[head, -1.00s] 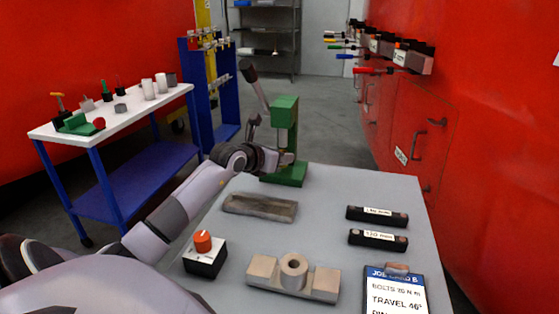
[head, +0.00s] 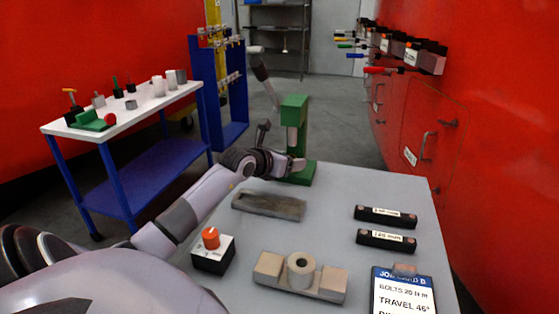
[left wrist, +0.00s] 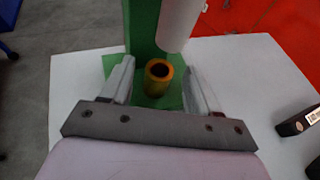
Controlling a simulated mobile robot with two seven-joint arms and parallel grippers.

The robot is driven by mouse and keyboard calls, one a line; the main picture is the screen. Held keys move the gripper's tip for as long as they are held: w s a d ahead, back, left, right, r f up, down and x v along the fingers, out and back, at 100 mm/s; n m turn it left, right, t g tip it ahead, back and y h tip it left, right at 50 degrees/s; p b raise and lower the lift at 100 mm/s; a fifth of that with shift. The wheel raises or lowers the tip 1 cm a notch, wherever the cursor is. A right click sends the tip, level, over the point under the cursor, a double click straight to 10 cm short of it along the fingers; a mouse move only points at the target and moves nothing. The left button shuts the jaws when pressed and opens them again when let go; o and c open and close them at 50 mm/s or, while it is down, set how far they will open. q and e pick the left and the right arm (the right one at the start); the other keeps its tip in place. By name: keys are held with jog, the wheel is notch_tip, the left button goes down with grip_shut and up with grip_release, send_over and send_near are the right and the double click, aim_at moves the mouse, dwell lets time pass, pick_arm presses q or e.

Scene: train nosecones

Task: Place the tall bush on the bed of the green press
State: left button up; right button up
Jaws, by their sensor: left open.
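A hollow brass-coloured bush (left wrist: 158,80) stands upright on the bed of the green press (left wrist: 142,30) in the left wrist view. The pale round ram (left wrist: 181,20) of the press hangs above and a little to the right of it. My left gripper (left wrist: 160,82) is open, with one finger on each side of the bush and visible gaps between. In the head view the left gripper (head: 298,164) is at the foot of the green press (head: 293,103), and the bush is hard to make out there. My right gripper is not in view.
On the grey table are a grey tray (head: 268,204), an orange-knobbed box (head: 212,252), a block with a grey ring (head: 301,266), two black bars (head: 386,217) and a job card (head: 400,295). A white-topped cart (head: 128,106) stands left.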

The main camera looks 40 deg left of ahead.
pick_arm(q)
jog(key=shift+s+r, duration=0.2)
jog(key=shift+s, duration=0.1)
jog(key=v, duration=1.1)
jog(key=shift+s+r+b, duration=0.1)
jog(key=shift+s+b, duration=0.1)
jog(key=shift+b, duration=0.2)
